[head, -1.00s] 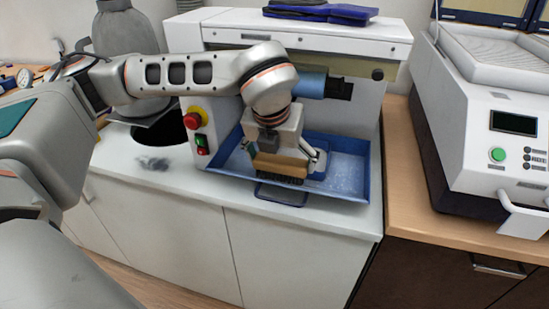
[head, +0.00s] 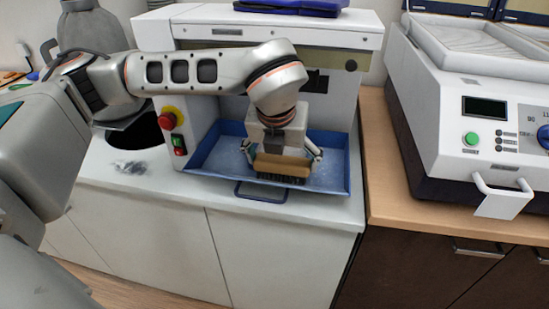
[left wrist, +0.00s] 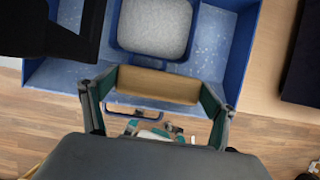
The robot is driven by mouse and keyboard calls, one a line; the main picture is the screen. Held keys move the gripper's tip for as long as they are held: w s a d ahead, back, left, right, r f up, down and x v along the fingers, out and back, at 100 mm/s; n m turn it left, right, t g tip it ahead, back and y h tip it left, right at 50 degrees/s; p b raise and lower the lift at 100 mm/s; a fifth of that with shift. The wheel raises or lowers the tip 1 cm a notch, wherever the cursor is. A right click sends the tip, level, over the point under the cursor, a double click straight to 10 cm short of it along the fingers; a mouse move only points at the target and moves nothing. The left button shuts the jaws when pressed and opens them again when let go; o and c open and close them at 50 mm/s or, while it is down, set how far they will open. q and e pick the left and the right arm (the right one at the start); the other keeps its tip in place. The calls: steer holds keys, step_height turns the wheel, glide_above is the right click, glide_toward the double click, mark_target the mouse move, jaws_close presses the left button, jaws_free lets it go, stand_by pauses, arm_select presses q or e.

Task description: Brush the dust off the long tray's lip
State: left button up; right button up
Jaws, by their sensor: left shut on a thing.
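The long blue tray (head: 335,172) lies on the white counter under the machine, with pale dust on its floor; it also shows in the left wrist view (left wrist: 60,76). My left gripper (head: 283,158) is shut on a brush with a wooden back (head: 281,163) and dark bristles pointing down. The brush is at the tray's front lip, near its middle; whether the bristles touch the lip I cannot tell. In the left wrist view the brush's wooden back (left wrist: 158,84) spans between the fingers. My right gripper is not in view.
A white machine (head: 265,32) stands behind the tray, with a red stop button (head: 173,116) at left. A dark round opening and a grey dust heap (head: 130,167) are left on the counter. A white forming machine (head: 480,125) stands at right.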

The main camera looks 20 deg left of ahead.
mark_target(300, 162)
arm_select(q)
steer(key=shift+w+d, duration=0.1)
steer(key=shift+d, duration=0.4)
steer(key=shift+d, duration=0.15)
steer(key=shift+w+d, duration=0.2)
steer(key=shift+d, duration=0.45)
steer(key=shift+w+d, duration=0.15)
steer(key=shift+d, duration=0.45)
steer(key=shift+f, duration=0.15)
